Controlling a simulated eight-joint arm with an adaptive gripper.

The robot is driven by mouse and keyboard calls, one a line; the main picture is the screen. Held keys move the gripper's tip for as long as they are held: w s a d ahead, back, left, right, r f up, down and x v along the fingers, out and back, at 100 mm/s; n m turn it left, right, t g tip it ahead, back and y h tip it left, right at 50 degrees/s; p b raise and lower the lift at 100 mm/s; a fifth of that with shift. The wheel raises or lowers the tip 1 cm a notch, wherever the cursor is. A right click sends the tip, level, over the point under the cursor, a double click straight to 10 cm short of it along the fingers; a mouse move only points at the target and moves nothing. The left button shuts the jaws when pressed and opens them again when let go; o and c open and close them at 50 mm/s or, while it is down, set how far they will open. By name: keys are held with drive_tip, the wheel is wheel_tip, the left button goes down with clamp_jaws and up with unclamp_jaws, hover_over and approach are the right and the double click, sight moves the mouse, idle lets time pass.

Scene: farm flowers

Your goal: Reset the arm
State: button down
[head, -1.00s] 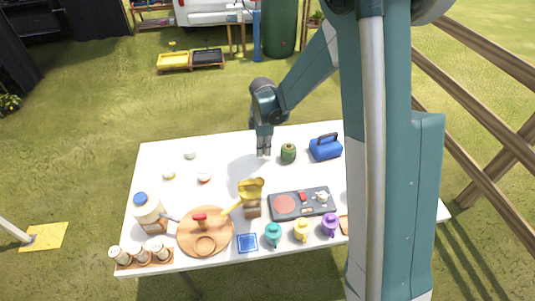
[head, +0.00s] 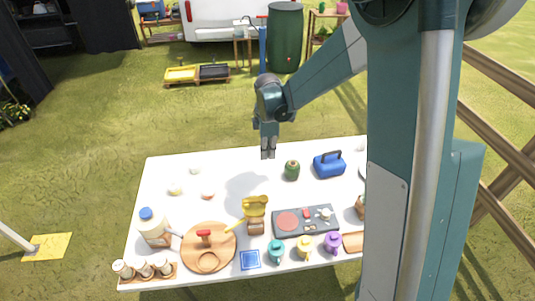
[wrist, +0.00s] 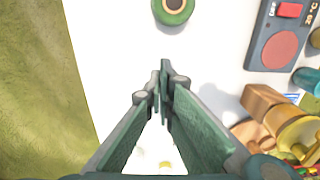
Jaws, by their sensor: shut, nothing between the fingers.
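My gripper (head: 268,154) is in the head view above the far part of the white table (head: 230,170), pointing down. In the wrist view my gripper (wrist: 164,80) has its fingertips together, with nothing between them. A small green round pot (head: 292,170) stands on the table to the right of my gripper. It also shows at the top of the wrist view (wrist: 173,10), apart from the fingers.
A blue toolbox (head: 329,165) stands right of the green pot. A grey device (head: 305,221), yellow scoop (head: 255,207), round wooden board (head: 208,247), jar (head: 154,228) and several small cups line the near side. The table's left-middle is mostly clear.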

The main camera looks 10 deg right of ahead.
drive_tip(key=shift+r, duration=0.15)
drive_tip(key=s+d+r+m+t, duration=0.2)
drive_tip(key=s+d+r+m, duration=0.15)
drive_tip(key=s+r, duration=0.3)
drive_tip(key=s+d+r+m+t, duration=0.1)
drive_tip(key=s+d+r+m, duration=0.1)
drive_tip(key=s+r+m, duration=0.35)
drive_tip(key=s+d+r+m+t, duration=0.2)
drive_tip(key=s+r+m, duration=0.1)
drive_tip(key=s, duration=0.7)
drive_tip(key=s+d+r+m+t, duration=0.2)
drive_tip(key=s+r+m, duration=0.2)
drive_tip(key=s, duration=0.6)
drive_tip(key=shift+d+m, duration=0.25)
drive_tip(key=shift+m, duration=0.75)
drive_tip(key=shift+r, duration=0.1)
idle(3.5)
